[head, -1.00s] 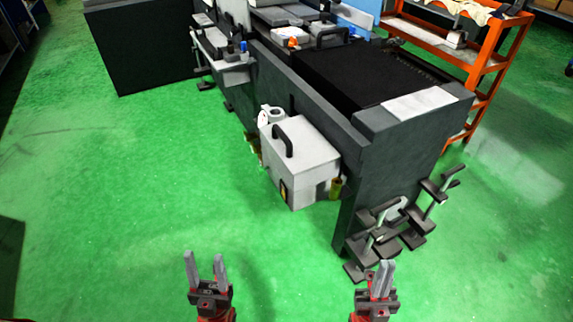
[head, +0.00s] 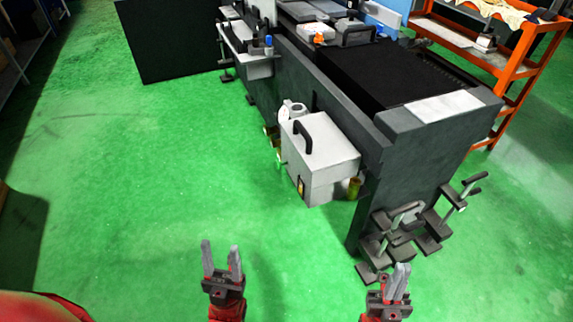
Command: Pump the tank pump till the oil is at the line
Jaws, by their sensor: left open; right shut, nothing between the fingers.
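A light grey box-shaped tank (head: 322,160) with a black handle (head: 302,133) on its top is mounted low on the near side of the dark machine. A small white round part (head: 291,110) stands at its back left corner. The oil level and its line cannot be made out. My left gripper (head: 221,260) is open and empty, in front of the tank and to its lower left. My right gripper (head: 399,275) is shut and empty, at the lower right, near the pedals at the machine's end. Neither gripper touches anything.
Several black pedal-like levers (head: 408,232) stand on the floor at the machine's near right end. An orange shelf cart (head: 507,65) is behind on the right. The green floor (head: 150,175) to the left of the tank is clear.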

